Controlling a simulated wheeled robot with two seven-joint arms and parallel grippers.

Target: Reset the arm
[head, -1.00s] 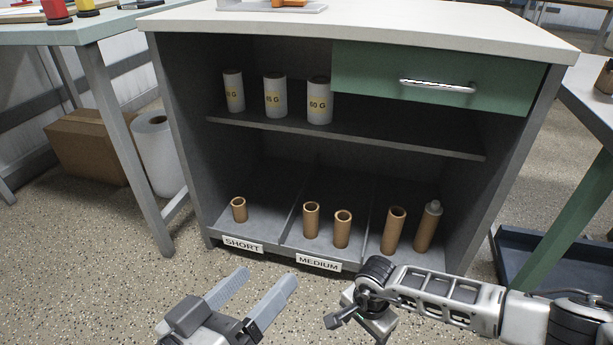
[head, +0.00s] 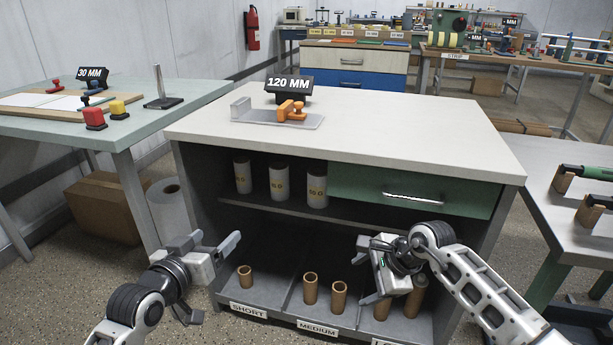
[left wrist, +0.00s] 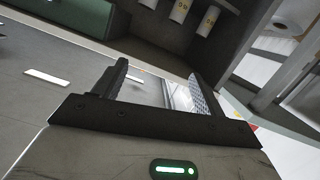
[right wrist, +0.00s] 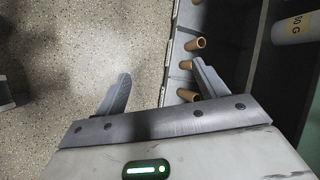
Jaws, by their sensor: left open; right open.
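My left gripper (head: 213,277) is raised in front of the cabinet's left side, open and empty. Its spread fingers also show in the left wrist view (left wrist: 158,74). My right gripper (head: 366,270) is in front of the cabinet's right part, open and empty. The right wrist view shows its two fingers apart (right wrist: 161,70), with brown tubes behind one fingertip. In the head view the right gripper and arm partly cover the tubes at the right of the bottom shelf.
The cabinet (head: 440,135) has a green drawer (head: 410,190), white rolls (head: 279,182) on its middle shelf and brown tubes (head: 310,289) below. Tables stand at left (head: 200,90) and right (head: 535,150). A box (head: 105,208) sits on the floor at left.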

